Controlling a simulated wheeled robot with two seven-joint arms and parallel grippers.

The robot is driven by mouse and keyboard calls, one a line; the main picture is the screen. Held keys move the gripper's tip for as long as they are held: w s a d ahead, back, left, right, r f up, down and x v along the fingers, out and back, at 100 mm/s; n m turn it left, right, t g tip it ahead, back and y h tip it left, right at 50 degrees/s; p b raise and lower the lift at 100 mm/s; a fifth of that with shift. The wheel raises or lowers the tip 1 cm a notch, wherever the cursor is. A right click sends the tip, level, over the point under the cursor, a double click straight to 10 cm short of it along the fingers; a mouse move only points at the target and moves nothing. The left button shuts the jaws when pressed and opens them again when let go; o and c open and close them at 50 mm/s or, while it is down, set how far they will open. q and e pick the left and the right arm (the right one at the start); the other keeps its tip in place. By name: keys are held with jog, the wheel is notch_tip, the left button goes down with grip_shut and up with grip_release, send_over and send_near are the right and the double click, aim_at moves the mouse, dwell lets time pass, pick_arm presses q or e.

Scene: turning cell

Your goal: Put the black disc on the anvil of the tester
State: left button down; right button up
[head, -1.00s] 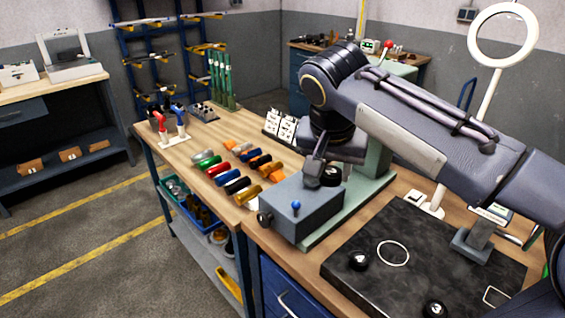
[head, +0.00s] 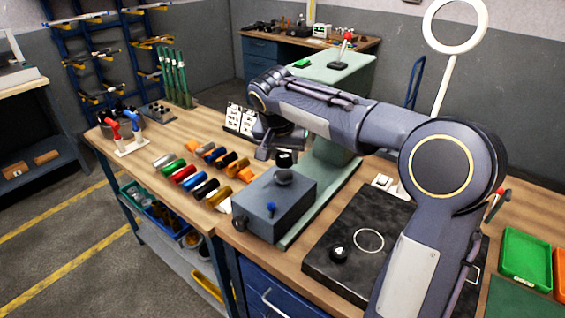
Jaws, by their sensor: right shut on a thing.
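The tester has a pale green frame (head: 330,160) with a grey box (head: 275,203) at its front. My right gripper (head: 267,152) points down beside and slightly above the anvil, under the tester's head. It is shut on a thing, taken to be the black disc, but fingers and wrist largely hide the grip. A small black round piece (head: 285,158) shows just above the anvil; I cannot tell whether it is the disc or part of the tester. My left gripper is out of view.
Several coloured cylinders (head: 189,182) lie in rows left of the tester. A ring lamp (head: 455,27) stands behind my arm. Green and orange trays (head: 526,255) are at the right.

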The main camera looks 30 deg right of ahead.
aim_at(282, 157)
jog(key=x, duration=0.4)
jog(key=shift+a, duration=0.4)
jog(key=shift+f, duration=0.3)
jog(key=shift+f, duration=0.2)
jog(key=o, duration=1.1)
jog(key=shift+s, duration=0.1)
jog(key=shift+r, duration=0.15)
